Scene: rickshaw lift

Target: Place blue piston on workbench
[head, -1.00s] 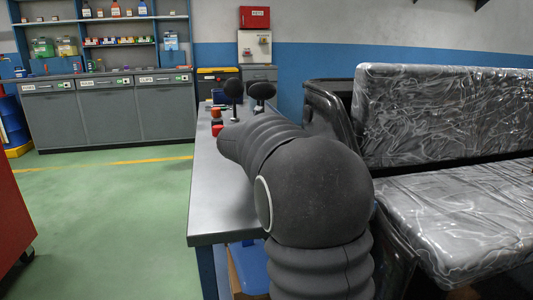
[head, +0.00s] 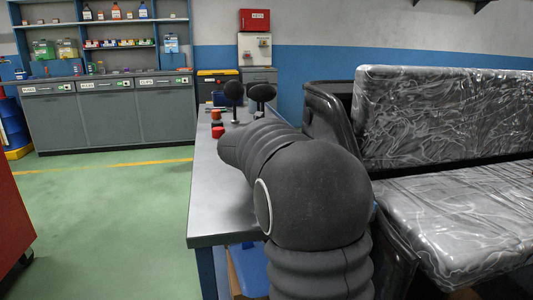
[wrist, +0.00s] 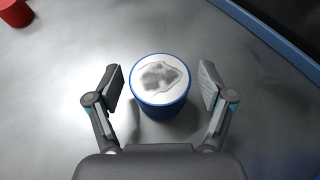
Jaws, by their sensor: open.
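The blue piston (wrist: 162,104) shows in the wrist view as a short blue cylinder with a pale top marked by a grey patch. It stands upright on the grey metal top of the workbench (wrist: 60,110), also seen in the head view (head: 212,205). My gripper (wrist: 162,86) is open, one finger on each side of the piston, with a visible gap on both sides. In the head view my arm reaches over the workbench and hides the gripper and the piston.
A red cylinder (wrist: 16,12) stands at the upper left of the wrist view. Red items (head: 217,131) and dark round-headed parts (head: 233,91) stand toward the bench's far end. A plastic-wrapped seat (head: 445,120) is right of the bench. Green floor at left is open.

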